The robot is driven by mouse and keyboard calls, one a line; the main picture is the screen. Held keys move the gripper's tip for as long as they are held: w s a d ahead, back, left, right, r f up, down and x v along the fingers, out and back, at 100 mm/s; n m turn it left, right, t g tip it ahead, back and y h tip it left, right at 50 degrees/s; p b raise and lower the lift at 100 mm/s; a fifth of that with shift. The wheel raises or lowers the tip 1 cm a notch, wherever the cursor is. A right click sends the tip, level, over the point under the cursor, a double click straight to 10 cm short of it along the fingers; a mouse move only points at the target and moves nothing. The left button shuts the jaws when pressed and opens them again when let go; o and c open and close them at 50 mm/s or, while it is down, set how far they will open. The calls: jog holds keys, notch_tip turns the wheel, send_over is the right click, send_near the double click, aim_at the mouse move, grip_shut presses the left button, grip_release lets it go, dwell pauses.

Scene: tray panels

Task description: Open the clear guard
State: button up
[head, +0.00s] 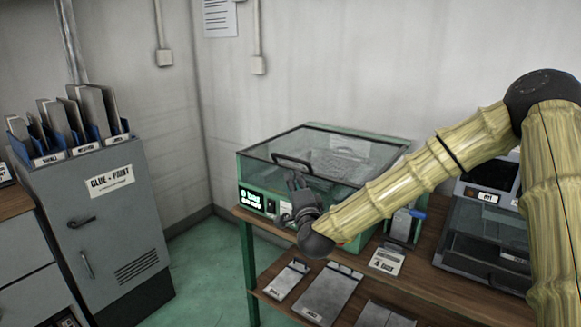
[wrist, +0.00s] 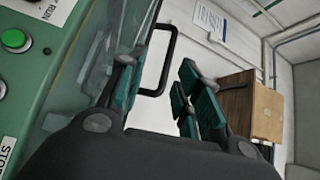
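The clear guard (head: 345,150) is a see-through panel in a dark frame on top of the green machine (head: 262,170). It lies down over the machine and looks shut. Its black loop handle (head: 292,160) stands at the front edge. My gripper (head: 296,182) is just in front of and below the handle. In the wrist view, the handle (wrist: 170,62) shows in the gap between my spread fingers (wrist: 158,82). The fingers look clear of it; I cannot tell if it lies fully between them. The guard (wrist: 98,62) shows edge-on at left.
The machine's front has a green run button (wrist: 15,40). The wooden bench (head: 420,268) carries a blue-handled item (head: 405,222) and another dark machine (head: 490,225) at right. A grey cabinet (head: 105,225) stands at left, with clear floor (head: 205,255) between.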

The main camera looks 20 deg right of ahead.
aim_at(290, 159)
jog(key=shift+m, duration=0.3)
jog(key=w+r, duration=0.1)
jog(key=w, duration=0.2)
jog(key=w+d+r+p, duration=0.1)
jog(key=w, duration=0.3)
jog(key=w+d+r, duration=0.1)
jog(key=w, duration=0.3)
jog(key=shift+r, duration=0.1)
jog(key=shift+c, duration=0.2)
grip_shut()
